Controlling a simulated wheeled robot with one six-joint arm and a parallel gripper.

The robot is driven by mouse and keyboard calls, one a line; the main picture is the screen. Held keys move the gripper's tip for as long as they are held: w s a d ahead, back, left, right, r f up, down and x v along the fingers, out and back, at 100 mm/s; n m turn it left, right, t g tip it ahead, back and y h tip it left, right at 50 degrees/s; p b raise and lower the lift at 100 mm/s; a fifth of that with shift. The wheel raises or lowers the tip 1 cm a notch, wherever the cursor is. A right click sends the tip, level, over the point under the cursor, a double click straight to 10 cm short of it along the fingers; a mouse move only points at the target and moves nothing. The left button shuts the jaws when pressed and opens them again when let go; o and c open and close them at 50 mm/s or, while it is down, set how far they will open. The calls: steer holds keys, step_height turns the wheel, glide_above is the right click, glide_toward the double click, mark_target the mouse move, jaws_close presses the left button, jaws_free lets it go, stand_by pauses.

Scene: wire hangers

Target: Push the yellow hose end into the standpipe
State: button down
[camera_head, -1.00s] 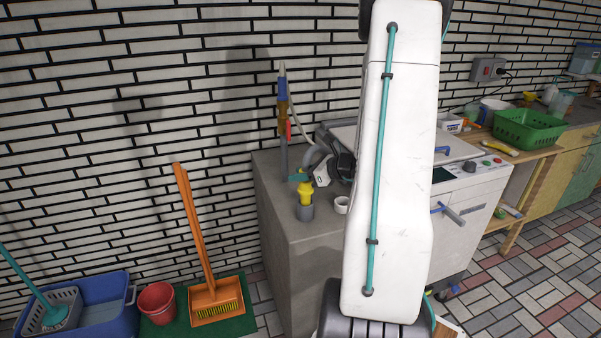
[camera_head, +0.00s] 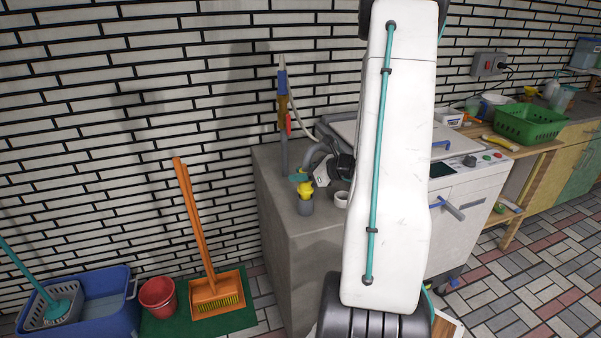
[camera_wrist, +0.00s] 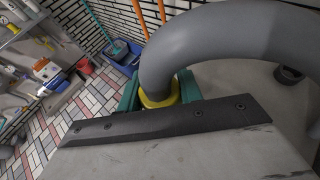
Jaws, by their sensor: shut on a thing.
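The yellow hose end (camera_head: 306,189) is on the end of a curved grey hose, and sits upright at the mouth of the short grey standpipe (camera_head: 306,208) on the concrete block. Its lower edge meets the pipe; how deep it is inside I cannot tell. My gripper (camera_wrist: 159,92) is shut on the yellow hose end, its teal fingers on either side of the yellow collar. One teal finger also shows just above the yellow part in the head view. In the wrist view the hose (camera_wrist: 215,40) arches over and the standpipe is hidden.
A pale ring (camera_head: 341,200) stands right of the standpipe on the concrete block (camera_head: 285,230). A wall pipe with a red-handled tap (camera_head: 288,123) rises behind. A white machine (camera_head: 460,185) stands to the right. The broom (camera_head: 196,215), red bucket (camera_head: 158,294) and blue tub (camera_head: 105,300) are on the floor left.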

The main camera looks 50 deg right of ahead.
steer(key=shift+f, duration=1.15)
steer(key=c, duration=0.9)
jaws_free()
steer(key=shift+o, duration=0.2)
steer(key=v, duration=0.7)
steer(key=shift+s, duration=0.35)
steer(key=shift+r, duration=0.15)
